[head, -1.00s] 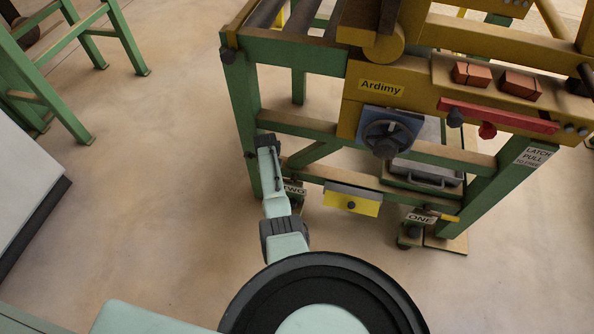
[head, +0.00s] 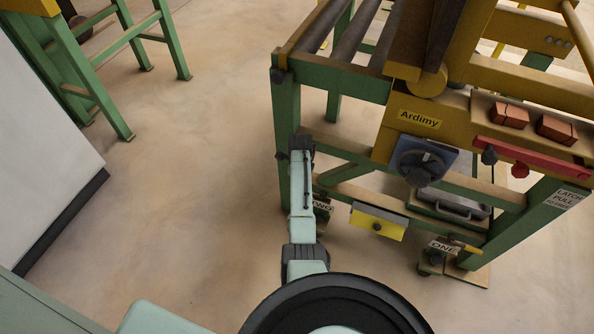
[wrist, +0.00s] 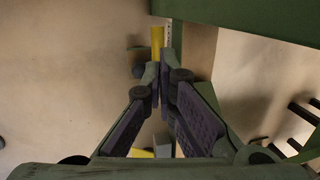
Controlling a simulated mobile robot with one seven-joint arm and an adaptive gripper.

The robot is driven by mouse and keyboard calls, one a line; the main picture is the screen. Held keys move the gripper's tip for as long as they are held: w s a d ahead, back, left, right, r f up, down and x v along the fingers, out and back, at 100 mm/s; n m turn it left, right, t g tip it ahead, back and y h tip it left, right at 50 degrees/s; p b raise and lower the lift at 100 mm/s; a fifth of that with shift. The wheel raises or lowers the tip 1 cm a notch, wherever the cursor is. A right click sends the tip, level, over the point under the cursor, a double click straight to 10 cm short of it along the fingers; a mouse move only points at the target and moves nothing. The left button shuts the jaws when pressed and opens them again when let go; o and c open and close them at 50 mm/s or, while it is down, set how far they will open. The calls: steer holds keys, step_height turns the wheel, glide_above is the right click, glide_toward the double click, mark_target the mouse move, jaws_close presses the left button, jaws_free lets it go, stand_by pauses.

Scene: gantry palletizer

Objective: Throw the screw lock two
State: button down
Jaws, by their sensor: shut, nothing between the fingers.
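The label TWO (head: 322,205) shows low on the green frame of the machine, partly covered by my arm. The screw lock by it is mostly hidden behind my arm in the head view. My gripper (wrist: 158,80) is shut and empty in the wrist view, its fingertips together. My gripper cannot be made out in the head view.
The label ONE (head: 443,247) marks a foot to the right, beyond a yellow box (head: 377,223). A dark handwheel (head: 418,165) and a red bar (head: 530,152) sit above. A green beam (wrist: 250,18) crosses the wrist view's top right. Open floor (head: 190,200) lies left.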

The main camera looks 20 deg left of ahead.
steer(key=shift+v, duration=2.1)
steer(key=shift+s+a, duration=0.1)
steer(key=shift+a, duration=0.1)
